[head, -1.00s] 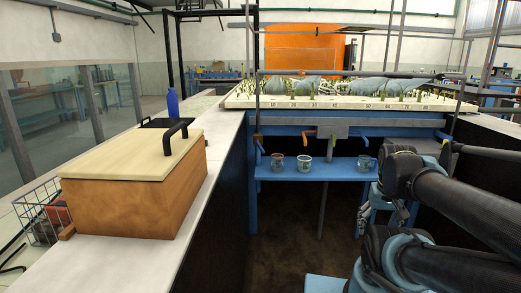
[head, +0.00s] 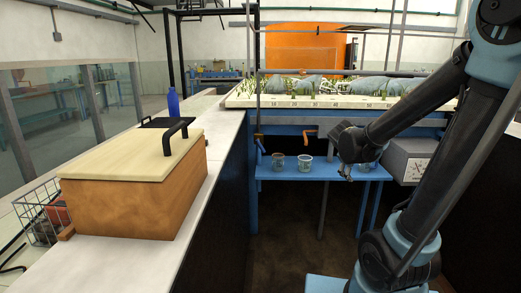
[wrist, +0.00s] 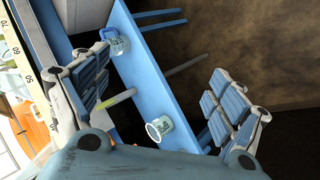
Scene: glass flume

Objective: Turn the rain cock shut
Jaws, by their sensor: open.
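Several cock levers hang under the front edge of the planted bed (head: 340,102). An orange lever (head: 310,133) and a blue lever (head: 260,146) show left of my gripper in the head view. In the wrist view a pale yellowish lever (wrist: 119,98) lies between my fingers, nearer the left one, an orange piece (wrist: 113,135) shows below it, and a blue lever (wrist: 106,33) is beyond. I cannot tell which is the rain cock. My gripper (head: 345,173) is open and empty in front of the shelf, also seen in the wrist view (wrist: 158,98), touching nothing visible.
Cups stand on the blue shelf (head: 285,175) below the levers: a left cup (head: 278,161), a middle cup (head: 305,163) and one partly behind my gripper. A grey box with a dial (head: 412,160) is at right. A wooden box (head: 135,190) sits on the left counter.

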